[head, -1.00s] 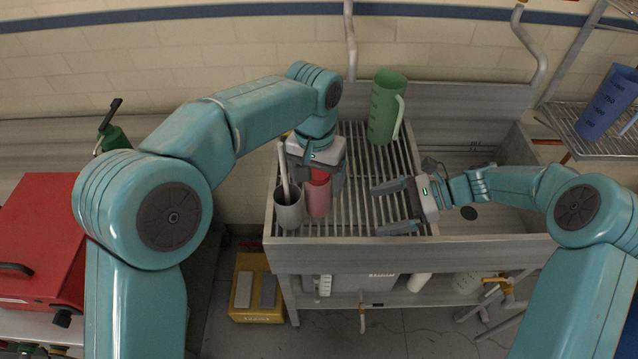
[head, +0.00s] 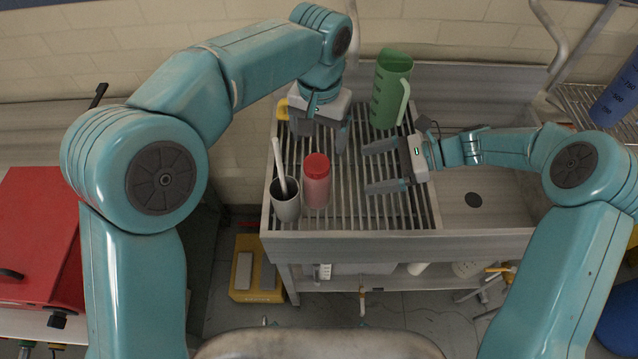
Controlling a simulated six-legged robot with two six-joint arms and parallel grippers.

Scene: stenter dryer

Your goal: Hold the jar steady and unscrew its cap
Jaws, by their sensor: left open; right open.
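The jar (head: 316,190) is pinkish and translucent and stands upright on the slatted rack. Its red cap (head: 317,164) sits on top of it. My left gripper (head: 320,138) is open, points down and is behind the jar, apart from it. My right gripper (head: 368,168) is open and points left, to the right of the jar, with nothing between its fingers. Neither gripper touches the jar or the cap.
A grey cup (head: 286,204) with a pale stick stands just left of the jar. A green measuring jug (head: 388,92) stands at the back of the slatted rack (head: 345,215). A yellow object (head: 282,110) is partly hidden behind my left gripper. The sink basin (head: 500,215) lies to the right.

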